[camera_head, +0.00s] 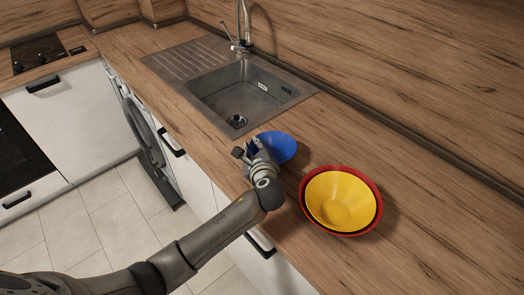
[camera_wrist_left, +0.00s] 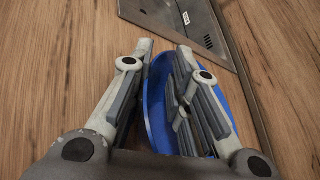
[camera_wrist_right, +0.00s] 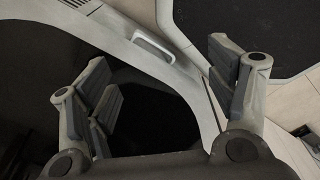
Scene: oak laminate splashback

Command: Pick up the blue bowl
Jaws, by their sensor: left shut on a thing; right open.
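The blue bowl (camera_head: 281,147) is on or just above the wooden counter, beside the sink's near right corner. My left gripper (camera_head: 250,152) reaches it from the left and is shut on its near rim. In the left wrist view the blue bowl (camera_wrist_left: 156,108) has its wall between the two fingers of my left gripper (camera_wrist_left: 164,52). Part of the bowl is hidden behind the fingers. I cannot tell whether the bowl touches the counter. My right gripper (camera_wrist_right: 165,75) is open and empty in the right wrist view, and is not in the head view.
A yellow bowl (camera_head: 341,200) sits inside a red bowl (camera_head: 376,187) on the counter to the right. A steel sink (camera_head: 245,90) with a tap (camera_head: 240,42) lies behind the blue bowl. A hob (camera_head: 38,52) is far left.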

